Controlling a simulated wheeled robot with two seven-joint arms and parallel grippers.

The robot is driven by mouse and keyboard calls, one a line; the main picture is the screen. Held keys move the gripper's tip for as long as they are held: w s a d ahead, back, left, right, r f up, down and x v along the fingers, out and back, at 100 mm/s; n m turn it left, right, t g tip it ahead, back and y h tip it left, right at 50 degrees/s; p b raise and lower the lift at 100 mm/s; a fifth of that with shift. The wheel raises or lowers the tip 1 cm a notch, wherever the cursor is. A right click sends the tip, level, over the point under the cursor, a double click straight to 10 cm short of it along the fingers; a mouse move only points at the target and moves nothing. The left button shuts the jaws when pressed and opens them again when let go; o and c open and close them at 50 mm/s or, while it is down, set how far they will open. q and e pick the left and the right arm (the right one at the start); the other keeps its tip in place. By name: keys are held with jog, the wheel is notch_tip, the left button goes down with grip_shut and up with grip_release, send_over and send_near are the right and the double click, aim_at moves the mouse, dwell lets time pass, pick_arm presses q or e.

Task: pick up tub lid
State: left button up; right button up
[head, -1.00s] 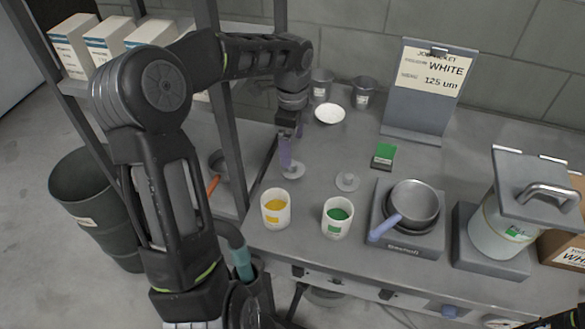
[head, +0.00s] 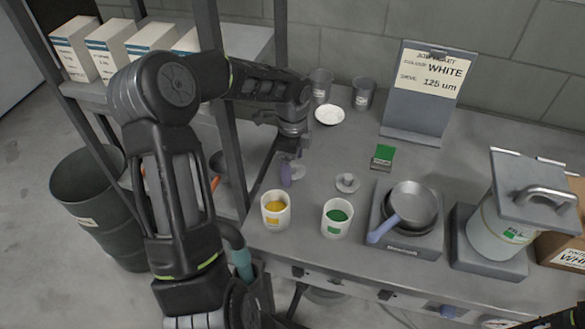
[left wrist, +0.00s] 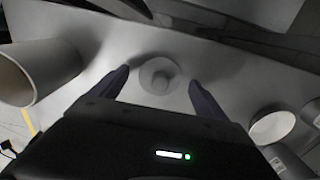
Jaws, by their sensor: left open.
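A small round grey lid with a knob (head: 299,171) lies flat on the bench, partly hidden by my left gripper (head: 285,170). A similar lid (head: 347,183) lies to its right. In the left wrist view, a lid with its knob (left wrist: 160,76) shows between the two purple fingertips of my left gripper (left wrist: 158,82). The fingers are apart, with a gap on both sides of the knob. An open white tub with yellow contents (head: 275,208) and one with green contents (head: 337,216) stand in front. My right gripper is out of view.
A pan (head: 411,204) sits on a scale (head: 408,244). A large lidded container (head: 497,232) stands at right. A white dish (head: 329,115) and grey cups (head: 362,92) are behind. A shelf post (head: 222,120) stands close beside my left arm.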

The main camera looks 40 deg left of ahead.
pick_arm(q)
jog(key=shift+f, duration=0.25)
jog(key=shift+c, duration=0.3)
jog(key=c, duration=1.4)
